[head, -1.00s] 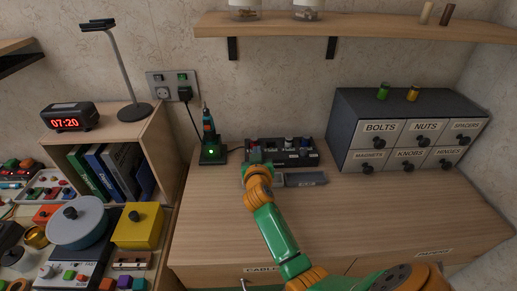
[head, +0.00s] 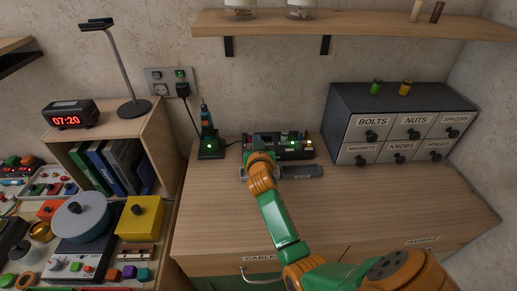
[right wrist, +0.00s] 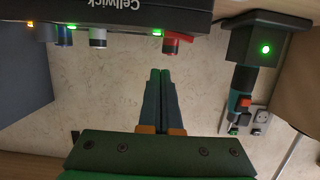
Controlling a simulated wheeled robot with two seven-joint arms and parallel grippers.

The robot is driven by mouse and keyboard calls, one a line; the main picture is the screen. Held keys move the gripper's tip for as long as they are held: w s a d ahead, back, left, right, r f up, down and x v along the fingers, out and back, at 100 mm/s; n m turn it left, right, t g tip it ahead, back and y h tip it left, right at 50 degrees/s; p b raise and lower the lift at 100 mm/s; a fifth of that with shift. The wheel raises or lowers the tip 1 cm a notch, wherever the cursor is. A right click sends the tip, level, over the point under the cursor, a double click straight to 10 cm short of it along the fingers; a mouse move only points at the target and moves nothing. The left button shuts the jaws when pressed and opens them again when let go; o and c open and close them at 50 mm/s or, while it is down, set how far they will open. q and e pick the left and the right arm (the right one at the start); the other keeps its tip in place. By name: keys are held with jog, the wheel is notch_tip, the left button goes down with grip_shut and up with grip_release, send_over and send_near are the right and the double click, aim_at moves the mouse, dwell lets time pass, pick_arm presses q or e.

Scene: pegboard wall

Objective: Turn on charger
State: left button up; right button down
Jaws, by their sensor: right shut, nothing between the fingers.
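The charger (head: 297,154) is a dark unit standing at the back of the wooden desk, with several cells or knobs on top and green lights lit. In the right wrist view the charger (right wrist: 110,12) shows upside down, with "Cellwick" lettering, green and amber lights and a red knob (right wrist: 178,38). My right gripper (head: 258,157) is at the charger's left end, its tips hidden by my own wrist in the head view. In the right wrist view my right gripper (right wrist: 160,74) is shut and empty, its tips close to the red knob; contact cannot be told. My left gripper is not in view.
A soldering-type tool in a stand (head: 210,142) with a green light is left of the charger, its cable running to the wall socket (head: 158,88). A drawer cabinet (head: 345,128) stands right. The desk's front is clear beyond my arm. A shelf (head: 350,27) hangs above.

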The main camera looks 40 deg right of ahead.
pick_arm(q)
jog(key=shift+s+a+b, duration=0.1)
jog(key=shift+b, duration=0.65)
pick_arm(e)
jog(key=v, duration=1)
jog(key=shift+s+r, duration=0.2)
jog(key=shift+s, duration=0.1)
